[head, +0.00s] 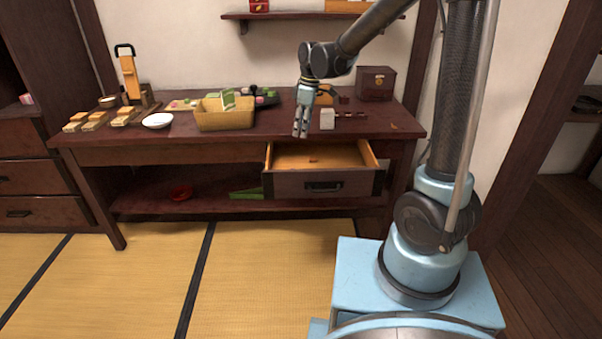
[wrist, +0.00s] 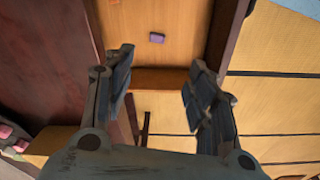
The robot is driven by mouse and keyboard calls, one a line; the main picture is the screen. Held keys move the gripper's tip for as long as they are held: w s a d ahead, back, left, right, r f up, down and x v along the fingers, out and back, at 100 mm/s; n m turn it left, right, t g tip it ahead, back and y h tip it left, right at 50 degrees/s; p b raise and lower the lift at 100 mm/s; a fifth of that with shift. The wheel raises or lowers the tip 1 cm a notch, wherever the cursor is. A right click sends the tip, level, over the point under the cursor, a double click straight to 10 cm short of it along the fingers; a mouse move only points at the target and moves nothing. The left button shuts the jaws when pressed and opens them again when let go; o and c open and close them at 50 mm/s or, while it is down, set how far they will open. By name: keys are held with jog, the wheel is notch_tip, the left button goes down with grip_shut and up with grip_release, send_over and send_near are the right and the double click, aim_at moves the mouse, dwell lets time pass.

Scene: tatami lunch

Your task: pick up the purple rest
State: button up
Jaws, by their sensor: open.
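The purple rest (wrist: 157,37) is a small block lying on the wooden floor of the open drawer (wrist: 180,18). In the head view the drawer (head: 324,187) is pulled out of the table, and a small brownish item (head: 313,161) inside appears to be the same rest. My gripper (head: 301,122) hangs above the drawer's left part, fingers pointing down. In the wrist view my gripper (wrist: 162,62) has its two fingers spread and nothing between them. The rest shows beyond the fingertips, apart from them, and is not hidden.
The dark table (head: 180,138) carries a yellow basket (head: 225,116), a white bowl (head: 157,120), a white block (head: 327,119) by my gripper and a dark box (head: 376,83) at right. The drawer's walls surround the rest. Tatami floor in front is clear.

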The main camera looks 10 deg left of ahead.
jog(key=shift+n, duration=0.4)
jog(key=a+f, duration=0.1)
jog(key=f, duration=0.3)
jog(key=a+f, duration=0.1)
jog(key=f, duration=0.2)
jog(key=a+f, duration=0.1)
jog(key=f, duration=0.3)
jog(key=shift+w+a+f, duration=0.15)
jog(key=shift+w+f, duration=0.2)
jog(key=shift+a+f, duration=0.15)
jog(key=shift+f, duration=1.5)
jog(key=shift+a+f, duration=0.1)
jog(key=shift+f, duration=1.5)
jog(key=c, duration=1)
